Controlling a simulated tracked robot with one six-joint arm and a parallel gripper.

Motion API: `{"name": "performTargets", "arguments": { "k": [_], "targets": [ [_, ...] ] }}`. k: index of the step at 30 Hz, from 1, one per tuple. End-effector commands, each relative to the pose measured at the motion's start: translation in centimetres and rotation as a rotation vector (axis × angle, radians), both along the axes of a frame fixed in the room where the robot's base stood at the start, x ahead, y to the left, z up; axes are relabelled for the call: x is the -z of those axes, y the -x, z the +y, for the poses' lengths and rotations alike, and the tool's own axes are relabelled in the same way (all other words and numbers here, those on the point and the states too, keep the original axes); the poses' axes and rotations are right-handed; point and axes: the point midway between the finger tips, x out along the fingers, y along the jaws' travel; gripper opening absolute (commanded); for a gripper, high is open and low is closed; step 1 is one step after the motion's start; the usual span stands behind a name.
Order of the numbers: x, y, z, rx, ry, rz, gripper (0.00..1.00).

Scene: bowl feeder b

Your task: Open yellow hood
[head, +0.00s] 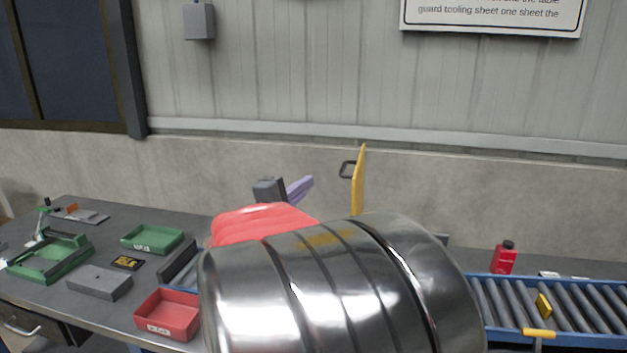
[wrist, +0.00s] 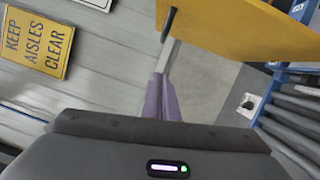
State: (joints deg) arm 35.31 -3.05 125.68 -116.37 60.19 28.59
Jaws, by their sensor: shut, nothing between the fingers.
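The yellow hood (head: 358,182) shows in the head view as a thin panel standing upright, nearly edge-on, with a dark handle (head: 347,169) on its left side. Its lower part is hidden. In the wrist view the yellow hood (wrist: 240,28) fills the upper right, with the dark handle (wrist: 169,24) at its left end. My gripper (head: 308,181) is left of the hood in the head view, with a gap between them. In the wrist view my gripper (wrist: 160,78) has its purple fingers together, empty, pointing toward the handle. I cannot tell whether the fingertips touch the handle.
A concrete wall (head: 450,190) stands behind.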

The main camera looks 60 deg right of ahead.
Motion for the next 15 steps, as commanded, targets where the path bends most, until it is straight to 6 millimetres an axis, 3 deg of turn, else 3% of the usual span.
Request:
{"name": "performTargets", "arguments": {
  "k": [6,15],
  "targets": [
    [0.2,0.1,3.1,-0.003,-0.001,-0.001,0.0],
    [0.3,0.3,4.2,0.0,-0.001,0.0,0.0]
  ]
}}
